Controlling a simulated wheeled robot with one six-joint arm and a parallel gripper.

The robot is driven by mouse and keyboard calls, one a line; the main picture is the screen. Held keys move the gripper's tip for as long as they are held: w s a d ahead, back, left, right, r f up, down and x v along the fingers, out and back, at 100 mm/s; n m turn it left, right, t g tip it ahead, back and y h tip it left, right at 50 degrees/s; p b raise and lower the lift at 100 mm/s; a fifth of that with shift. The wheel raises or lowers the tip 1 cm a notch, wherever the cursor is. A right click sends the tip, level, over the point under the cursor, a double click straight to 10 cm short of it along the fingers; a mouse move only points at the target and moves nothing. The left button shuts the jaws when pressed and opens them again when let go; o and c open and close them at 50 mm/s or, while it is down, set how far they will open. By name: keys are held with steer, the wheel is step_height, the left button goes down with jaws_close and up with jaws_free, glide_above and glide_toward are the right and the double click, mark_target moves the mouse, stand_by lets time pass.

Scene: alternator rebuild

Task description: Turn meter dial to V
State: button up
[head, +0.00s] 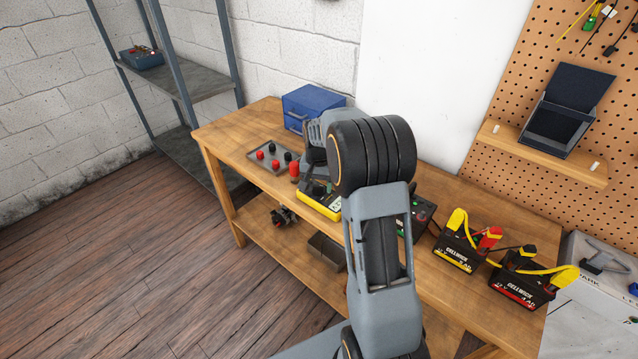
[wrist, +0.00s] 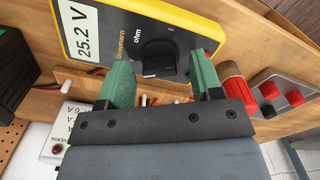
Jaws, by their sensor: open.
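The yellow and black meter (wrist: 105,35) lies on the workbench, and its display reads 25.2 V. Its black dial (wrist: 160,57) is in the middle of its face, with the word "ohm" printed beside it. I cannot make out a V mark by the dial. My gripper (wrist: 163,75) is open, with one green finger on each side of the dial. I cannot tell whether the fingers touch it. In the head view the meter (head: 318,203) shows partly behind my arm, which hides the dial and fingertips.
A red cylinder (wrist: 231,82) stands close beside the right finger. Beyond it is a grey tray (head: 262,150) with red and black pieces. A blue box (head: 313,105) stands at the back. Two batteries (head: 458,252) (head: 520,283) with yellow clamps sit to the right.

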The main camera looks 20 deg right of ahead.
mark_target(318, 185)
step_height(318, 185, up, 14)
stand_by(0.6)
steer(key=shift+f, duration=0.1)
stand_by(0.4)
